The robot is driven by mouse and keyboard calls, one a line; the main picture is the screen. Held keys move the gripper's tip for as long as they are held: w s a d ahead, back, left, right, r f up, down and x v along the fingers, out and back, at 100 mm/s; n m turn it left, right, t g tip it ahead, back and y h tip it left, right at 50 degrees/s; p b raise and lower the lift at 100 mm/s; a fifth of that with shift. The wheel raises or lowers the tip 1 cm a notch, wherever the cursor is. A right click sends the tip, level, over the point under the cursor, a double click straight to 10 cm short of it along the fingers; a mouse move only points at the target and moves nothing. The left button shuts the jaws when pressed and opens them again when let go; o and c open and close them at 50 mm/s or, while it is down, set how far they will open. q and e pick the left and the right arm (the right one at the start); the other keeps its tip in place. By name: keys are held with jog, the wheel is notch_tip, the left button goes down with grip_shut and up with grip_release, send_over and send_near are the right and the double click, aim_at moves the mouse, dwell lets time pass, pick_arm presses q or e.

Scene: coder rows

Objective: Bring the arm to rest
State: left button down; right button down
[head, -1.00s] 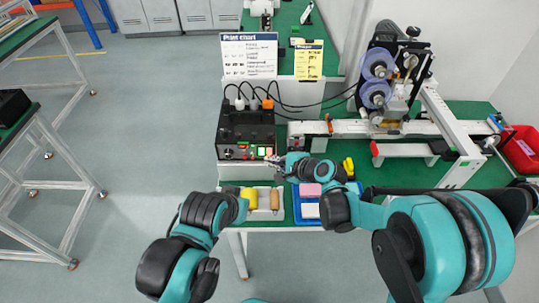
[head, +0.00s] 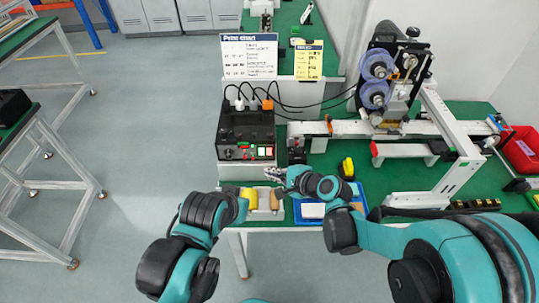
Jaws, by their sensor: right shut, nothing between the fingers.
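My right arm reaches in from the right over the green table (head: 405,178). Its gripper (head: 268,172) is shut and empty, in front of the black control box (head: 246,128) and above the far side of the pale tray (head: 262,214). My left arm is folded at the lower left of the view. Its gripper does not show.
The tray holds a yellow roll (head: 248,197) and a tan piece (head: 275,200). A blue tray (head: 297,214) with a white block (head: 313,210) lies partly under my right arm. A coder machine (head: 388,95) and a red bin (head: 523,148) stand to the right. Cables run behind the control box.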

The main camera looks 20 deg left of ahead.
jog(key=shift+s, duration=0.1)
dwell(0.4)
jog(key=s+d+r+n+h, duration=0.1)
jog(key=s+d+n+h, duration=0.2)
jog(key=d, duration=0.7)
jog(key=s+d+r+n+h, duration=0.2)
jog(key=s+d, duration=0.5)
jog(key=d, duration=0.4)
jog(key=s+d+r+n+t+h, duration=0.1)
jog(key=s+d+n+h, duration=0.4)
jog(key=d, duration=0.5)
jog(key=shift+d+r+n, duration=0.4)
jog(key=shift+r+n, duration=0.2)
jog(key=shift+r, duration=0.15)
